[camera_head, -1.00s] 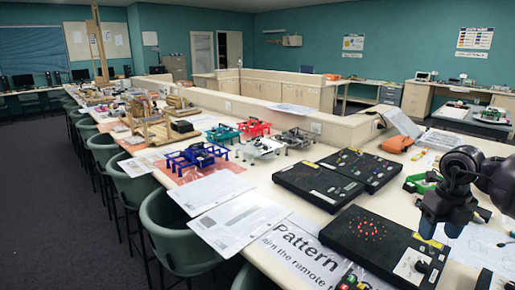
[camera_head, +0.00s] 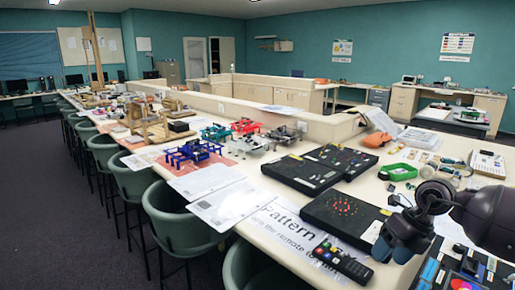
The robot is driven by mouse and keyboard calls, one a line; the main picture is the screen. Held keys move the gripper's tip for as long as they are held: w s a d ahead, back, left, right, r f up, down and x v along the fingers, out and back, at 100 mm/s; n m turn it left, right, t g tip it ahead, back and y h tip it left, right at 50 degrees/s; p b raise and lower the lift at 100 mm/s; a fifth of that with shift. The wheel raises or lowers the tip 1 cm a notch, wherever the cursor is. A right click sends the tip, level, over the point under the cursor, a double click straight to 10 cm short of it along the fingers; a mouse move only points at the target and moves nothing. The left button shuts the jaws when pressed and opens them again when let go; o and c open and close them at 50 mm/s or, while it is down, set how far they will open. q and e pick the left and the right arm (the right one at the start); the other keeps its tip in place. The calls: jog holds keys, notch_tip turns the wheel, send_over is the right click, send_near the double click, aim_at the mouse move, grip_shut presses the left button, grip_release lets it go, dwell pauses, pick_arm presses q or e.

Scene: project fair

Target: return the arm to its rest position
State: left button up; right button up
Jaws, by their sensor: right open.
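My right arm (camera_head: 480,215) comes in from the right edge, over the right end of the long table. Its dark right gripper (camera_head: 392,250) points down beside the black box with red lights (camera_head: 342,214). It is open, and nothing shows between its fingers. The wrist and gripper hide part of that box's right side and some of the tabletop. My left gripper is not in view.
The long cream table (camera_head: 268,186) carries black boxes (camera_head: 303,173), a remote control (camera_head: 343,262), papers (camera_head: 228,203) and a green tool (camera_head: 398,172). A blue-and-black case (camera_head: 462,268) lies below the arm. Green chairs (camera_head: 180,215) line the left side.

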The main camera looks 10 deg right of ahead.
jog(key=s+a+r+m+t+y, duration=0.25)
jog(key=a+m+t+y, duration=0.7)
jog(key=a, duration=0.75)
jog(key=s+d+f+m+t+h, duration=0.2)
jog(key=s+d+f+m+h, duration=0.25)
jog(key=m+h, duration=0.5)
jog(key=s+d+f+m+t+h, duration=0.25)
jog(key=d+f+m+h, duration=0.3)
jog(key=m, duration=0.65)
jog(key=s+f+m+g, duration=0.2)
jog(key=s+f+g, duration=0.3)
jog(key=s, duration=0.5)
jog(key=s+f+m+g, duration=0.35)
jog(key=s+g, duration=0.25)
jog(key=s, duration=0.4)
jog(key=w+a+f+n+t, duration=0.1)
jog(key=w+f+t, duration=0.6)
jog(key=f, duration=0.4)
jog(key=shift+w+y, duration=0.15)
jog(key=shift+y, duration=0.3)
